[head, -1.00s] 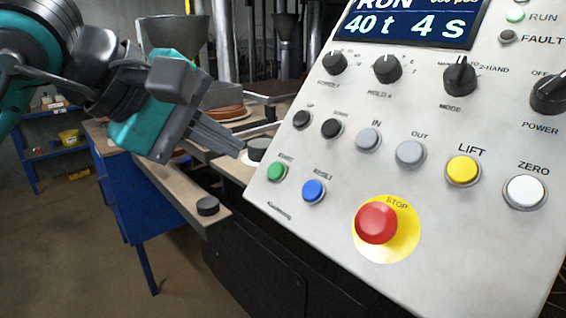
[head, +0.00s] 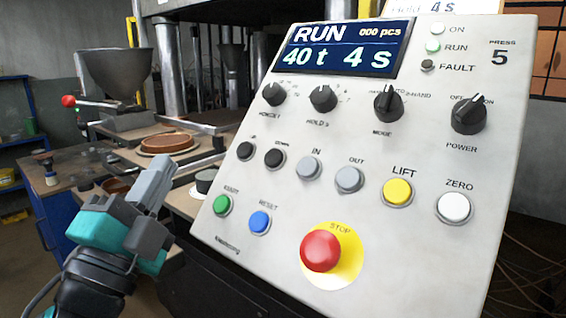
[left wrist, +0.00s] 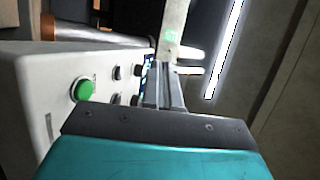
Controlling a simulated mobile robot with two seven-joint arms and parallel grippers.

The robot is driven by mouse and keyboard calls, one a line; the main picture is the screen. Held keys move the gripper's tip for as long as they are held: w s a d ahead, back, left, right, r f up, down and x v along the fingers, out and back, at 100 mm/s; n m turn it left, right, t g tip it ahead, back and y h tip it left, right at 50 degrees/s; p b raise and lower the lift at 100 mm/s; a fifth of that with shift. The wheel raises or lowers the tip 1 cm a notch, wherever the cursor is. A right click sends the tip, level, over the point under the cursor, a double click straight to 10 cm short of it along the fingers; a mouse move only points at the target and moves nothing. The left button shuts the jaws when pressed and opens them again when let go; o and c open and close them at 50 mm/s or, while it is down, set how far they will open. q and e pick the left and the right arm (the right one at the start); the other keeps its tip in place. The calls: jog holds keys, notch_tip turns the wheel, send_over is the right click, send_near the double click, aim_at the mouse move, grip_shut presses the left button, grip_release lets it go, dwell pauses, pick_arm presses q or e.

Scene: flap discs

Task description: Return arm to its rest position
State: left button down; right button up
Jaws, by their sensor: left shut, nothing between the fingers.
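My left gripper (head: 152,182) is at the lower left in the head view, left of the control panel (head: 290,215). Its grey fingers are together with nothing between them, pointing up and slightly right. In the left wrist view the closed fingers (left wrist: 163,88) extend past the teal gripper body, with the panel's side and green button (left wrist: 82,90) to the left. The gripper looks apart from the panel in the head view. My right gripper is in neither view.
The panel has a red STOP button (head: 321,250), several other buttons and knobs, and a screen (head: 342,47) reading RUN, 40 t, 4 s. Behind the gripper are a brown disc (head: 167,143), a metal hopper (head: 115,68) and a red-knobbed lever (head: 69,101).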

pick_arm(q)
jog(key=s+a+f+n+g+y, duration=0.1)
jog(key=a+f+n+g+y, duration=0.2)
jog(key=f, duration=0.5)
jog(key=s+a+f+n+g+y, duration=0.15)
jog(key=f+n+g, duration=0.3)
jog(key=f, duration=0.45)
jog(key=s+a+f+n+g+y, duration=0.1)
jog(key=a+f+n+g+y, duration=0.15)
jog(key=f+n, duration=0.4)
jog(key=s+d+f+n+g, duration=0.2)
jog(key=s+f+g, duration=0.8)
jog(key=s+f, duration=0.55)
jog(key=w+d+f+t+h+p, duration=0.2)
jog(key=w+f+t+p, duration=0.1)
jog(key=w+f+t, duration=0.2)
jog(key=shift+w+d+t+h, duration=0.35)
jog(key=shift+w+t, duration=0.35)
jog(key=shift+t, duration=0.4)
dwell(2.5)
